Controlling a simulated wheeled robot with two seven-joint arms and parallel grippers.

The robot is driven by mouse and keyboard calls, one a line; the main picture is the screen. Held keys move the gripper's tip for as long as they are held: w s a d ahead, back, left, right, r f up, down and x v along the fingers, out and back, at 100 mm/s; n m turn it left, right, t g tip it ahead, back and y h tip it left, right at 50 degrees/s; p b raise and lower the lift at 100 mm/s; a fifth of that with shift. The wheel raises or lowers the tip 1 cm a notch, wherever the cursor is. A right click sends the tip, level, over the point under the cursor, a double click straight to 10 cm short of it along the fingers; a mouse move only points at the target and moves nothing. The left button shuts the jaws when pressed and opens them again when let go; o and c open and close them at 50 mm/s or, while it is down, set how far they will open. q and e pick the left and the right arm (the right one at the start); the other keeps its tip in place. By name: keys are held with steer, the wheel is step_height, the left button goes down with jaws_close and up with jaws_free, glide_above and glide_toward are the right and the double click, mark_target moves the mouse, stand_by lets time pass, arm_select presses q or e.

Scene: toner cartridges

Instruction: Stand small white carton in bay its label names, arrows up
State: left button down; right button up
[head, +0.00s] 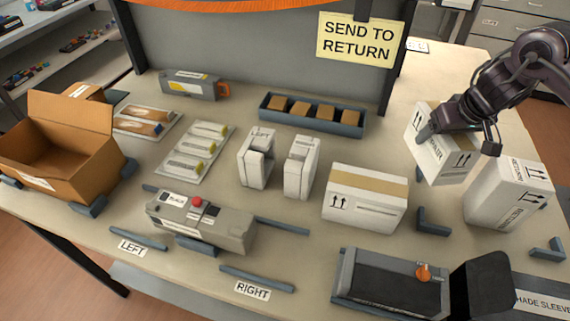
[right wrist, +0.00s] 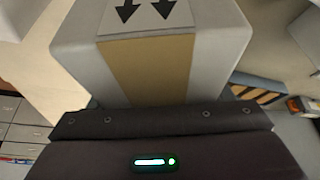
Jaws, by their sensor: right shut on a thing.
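My right gripper (head: 436,133) is shut on a white carton (head: 455,167) at the right of the table. The carton looks slightly tilted, and I cannot tell whether its base touches the table. One side has a black arrow label; another has lettering I cannot read, partly hidden by the gripper. In the right wrist view the held carton (right wrist: 215,45) shows a tan tape strip and two arrows pointing down in the picture. A second white carton (head: 508,195) stands to its right with arrows and a label. A wider white carton (head: 365,212) with tan tape on top is at left.
Grey corner brackets (head: 432,222) sit between the cartons. A sign reading SEND TO RETURN (head: 360,37) hangs at the back. Blue tray (head: 345,127), two slim white units (head: 300,168), grey cartridge (head: 225,232), open brown box (head: 85,165) and black-topped tray (head: 385,282) crowd the table.

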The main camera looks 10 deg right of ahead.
steer(key=shift+w+d+f+b, duration=0.1)
steer(key=shift+w+f+b, duration=0.15)
steer(key=shift+f, duration=0.4)
steer(key=shift+w+f, duration=0.1)
steer(key=w+a+p, duration=0.1)
steer(key=w+a, duration=0.2)
steer(key=a, duration=0.5)
steer(key=w+a+p, duration=0.1)
steer(key=w+a, duration=0.3)
steer(key=a, duration=0.4)
steer(key=shift+s+a+f, duration=0.1)
steer(key=shift+a+f, duration=0.05)
steer(key=shift+f, duration=1.55)
steer(key=shift+s+a+f, duration=0.1)
steer(key=shift+f, duration=1.6)
steer(key=shift+f, duration=0.1)
steer(key=o, duration=1.2)
steer(key=shift+b, duration=0.3)
